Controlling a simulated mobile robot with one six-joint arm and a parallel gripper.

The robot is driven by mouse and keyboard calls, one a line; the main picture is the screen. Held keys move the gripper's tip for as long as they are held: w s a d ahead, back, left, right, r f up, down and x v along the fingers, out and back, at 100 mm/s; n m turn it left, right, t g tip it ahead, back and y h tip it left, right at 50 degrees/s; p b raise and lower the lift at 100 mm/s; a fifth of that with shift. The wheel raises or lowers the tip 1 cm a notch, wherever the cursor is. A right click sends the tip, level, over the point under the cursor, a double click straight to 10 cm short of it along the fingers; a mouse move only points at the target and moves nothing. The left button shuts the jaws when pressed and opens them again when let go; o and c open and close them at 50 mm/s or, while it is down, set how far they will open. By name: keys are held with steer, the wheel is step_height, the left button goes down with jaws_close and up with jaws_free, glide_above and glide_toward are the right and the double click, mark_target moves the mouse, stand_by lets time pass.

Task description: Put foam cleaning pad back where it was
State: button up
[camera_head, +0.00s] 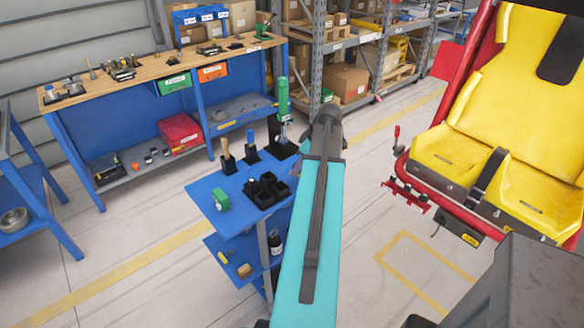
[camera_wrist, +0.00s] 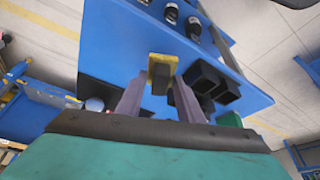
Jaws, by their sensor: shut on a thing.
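The foam cleaning pad (camera_wrist: 161,70) appears in the wrist view as a small yellow piece with a dark block on its near side. My gripper (camera_wrist: 158,92) is shut on it, one finger on each side. Part of the pad is hidden by the dark block and the fingers. Behind it in the wrist view is a blue surface (camera_wrist: 115,50) with black holders (camera_wrist: 212,82). In the head view my arm reaches forward, right of the blue cart (camera_head: 205,187); the fingers and held pad are hidden there.
The cart's top carries black cups (camera_head: 267,190), a green block (camera_head: 221,199) and upright tools. Its lower shelf holds a bottle (camera_head: 275,243) and a small tan block (camera_head: 244,271). A workbench (camera_head: 150,75) stands behind. The yellow coaster seat (camera_head: 470,130) is at right.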

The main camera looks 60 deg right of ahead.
steer(key=w, duration=0.3)
steer(key=shift+w+d+f+p, duration=0.1)
steer(key=shift+w+f+p, duration=0.05)
steer(key=shift+w+p, duration=0.2)
steer(key=shift+f, duration=0.15)
steer(key=shift+f+p, duration=0.85)
steer(key=shift+f, duration=0.8)
steer(key=o, duration=0.9)
steer(key=shift+o, duration=0.2)
steer(key=shift+s+r, duration=0.1)
steer(key=shift+r, duration=0.05)
steer(key=shift+b+v, duration=1.45)
steer(key=shift+v, duration=4.4)
